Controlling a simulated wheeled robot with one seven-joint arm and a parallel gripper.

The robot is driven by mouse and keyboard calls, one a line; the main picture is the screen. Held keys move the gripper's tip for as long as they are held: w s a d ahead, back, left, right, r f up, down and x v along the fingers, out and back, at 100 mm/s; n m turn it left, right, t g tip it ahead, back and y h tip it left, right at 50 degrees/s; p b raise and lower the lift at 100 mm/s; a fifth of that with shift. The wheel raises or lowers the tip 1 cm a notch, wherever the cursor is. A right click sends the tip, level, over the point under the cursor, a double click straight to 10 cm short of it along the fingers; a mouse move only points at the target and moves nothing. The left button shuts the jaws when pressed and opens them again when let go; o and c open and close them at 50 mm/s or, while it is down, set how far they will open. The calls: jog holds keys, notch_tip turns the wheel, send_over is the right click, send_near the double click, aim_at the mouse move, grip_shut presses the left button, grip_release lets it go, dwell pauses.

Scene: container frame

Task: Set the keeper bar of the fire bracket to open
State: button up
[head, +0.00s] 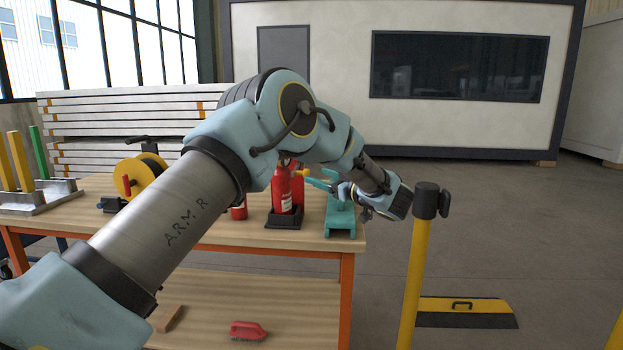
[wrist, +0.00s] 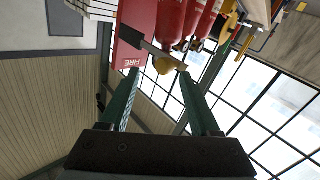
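The fire bracket (wrist: 131,52) is a red panel lettered "FIRE" in the wrist view, seen upside down. Its keeper bar (wrist: 142,44) is a dark strip slanting across toward red extinguishers, with a yellow knob (wrist: 168,65) near its end. My gripper (wrist: 159,73) is open, its green fingers apart with the knob between or just beyond the tips; contact cannot be told. In the head view a red extinguisher (head: 282,190) stands in a black base (head: 285,218) on the bench. My gripper (head: 320,179) points left toward the small yellow knob (head: 305,173). My arm hides part of the bracket.
The wooden workbench (head: 262,238) carries a teal stand (head: 341,218) under my wrist, a yellow reel (head: 138,177) and a rack of coloured bars (head: 35,192). A yellow post (head: 415,275) with a black top stands close right of the bench. Floor beyond it is largely clear.

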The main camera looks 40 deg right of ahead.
jog(key=s+b, duration=0.1)
jog(key=s, duration=0.4)
jog(key=shift+s, duration=0.3)
jog(key=shift+r, duration=0.1)
